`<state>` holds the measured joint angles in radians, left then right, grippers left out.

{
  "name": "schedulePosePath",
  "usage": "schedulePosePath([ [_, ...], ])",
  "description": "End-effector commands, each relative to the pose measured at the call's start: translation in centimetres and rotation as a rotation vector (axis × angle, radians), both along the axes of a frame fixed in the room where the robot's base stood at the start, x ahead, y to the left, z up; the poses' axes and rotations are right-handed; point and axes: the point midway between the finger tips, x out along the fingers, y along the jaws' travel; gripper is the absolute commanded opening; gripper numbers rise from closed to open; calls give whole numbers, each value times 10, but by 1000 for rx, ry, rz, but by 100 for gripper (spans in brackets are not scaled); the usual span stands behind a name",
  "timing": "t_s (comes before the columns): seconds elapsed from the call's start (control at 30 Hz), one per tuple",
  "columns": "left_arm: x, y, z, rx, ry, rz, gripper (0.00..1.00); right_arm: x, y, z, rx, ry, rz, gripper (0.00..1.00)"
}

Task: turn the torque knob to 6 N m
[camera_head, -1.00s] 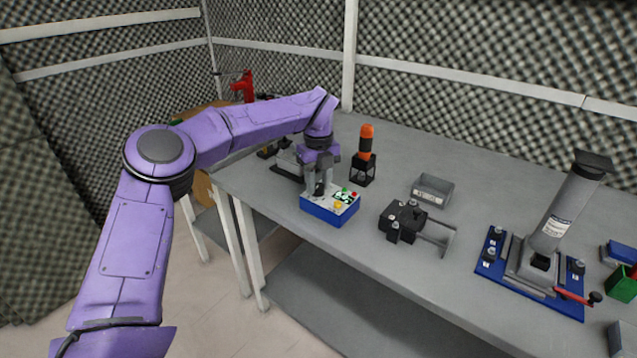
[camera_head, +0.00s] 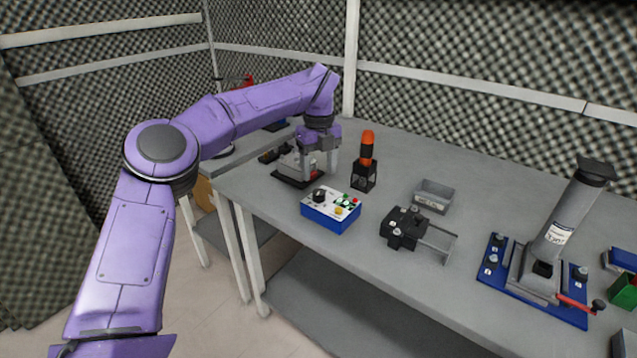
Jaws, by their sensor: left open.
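The torque knob (camera_head: 319,195) is a black knob on the white top face of a blue control box (camera_head: 328,220). The box also carries green, red and yellow buttons. It stands near the front left of the grey table (camera_head: 300,245). The knob's setting is too small to read. My left gripper (camera_head: 319,176) points down above and behind the box, with its two fingers apart and nothing between them. It is clear of the knob. My right gripper does not show.
An orange-and-black tool (camera_head: 367,150) stands in a black holder right of my gripper. A black clamp fixture (camera_head: 404,228), a grey bin (camera_head: 433,195) and a lever press (camera_head: 560,230) on a blue plate stand farther right. A grey device (camera_head: 292,168) stands behind my gripper.

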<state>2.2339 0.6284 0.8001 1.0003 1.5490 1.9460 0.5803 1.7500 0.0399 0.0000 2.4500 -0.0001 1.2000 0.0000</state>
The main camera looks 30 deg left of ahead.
Motion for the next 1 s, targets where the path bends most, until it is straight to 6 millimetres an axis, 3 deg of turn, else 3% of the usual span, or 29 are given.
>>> schedulePosePath([
  [0.1,1,0,26,2,-2,2,62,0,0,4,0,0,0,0],
  [0.23,0,1,40,0,-1,1,62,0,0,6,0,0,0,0],
  [0.77,0,1,43,-1,1,1,62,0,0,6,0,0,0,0],
  [0.87,0,1,54,0,0,1,62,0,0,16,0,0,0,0],
  [1.0,0,1,87,-1,-1,1,62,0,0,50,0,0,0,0],
])
